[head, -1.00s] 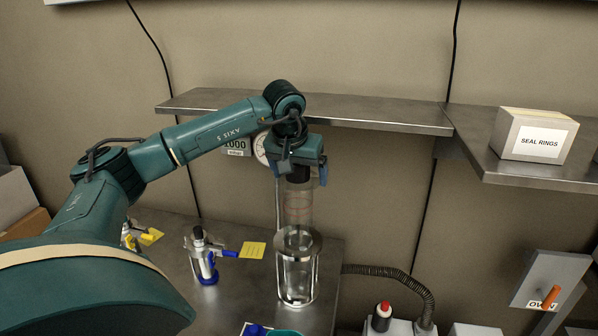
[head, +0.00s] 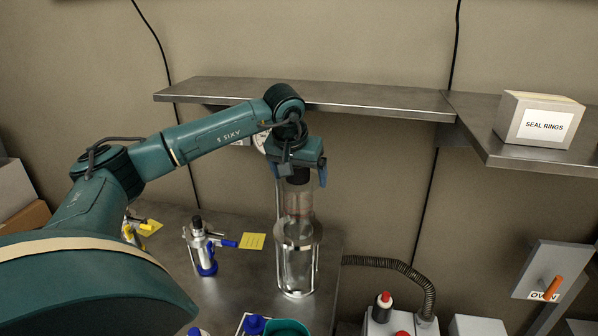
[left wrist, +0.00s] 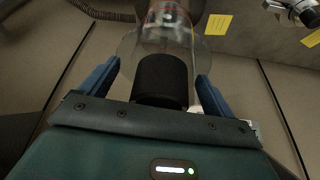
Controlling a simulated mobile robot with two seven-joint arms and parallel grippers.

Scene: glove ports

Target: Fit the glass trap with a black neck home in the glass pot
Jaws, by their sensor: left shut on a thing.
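The glass trap (head: 298,205) is a clear upright cylinder with red markings and a black neck (left wrist: 160,80). My left gripper (head: 299,178) is above it and shut on the black neck; its blue fingers (left wrist: 158,72) flank the neck in the left wrist view. The glass pot (head: 297,265) is a tall clear vessel in a metal frame, standing upright on the bench. The trap's lower end is at or inside the pot's mouth; how deep is hard to tell through the glass. My right gripper is not in view.
A metal clamp device with blue parts (head: 204,250) stands left of the pot, beside a yellow note (head: 252,241). A teal container (head: 287,328) is in front. A steel shelf (head: 350,102) runs behind my arm. The bench ends just right of the pot.

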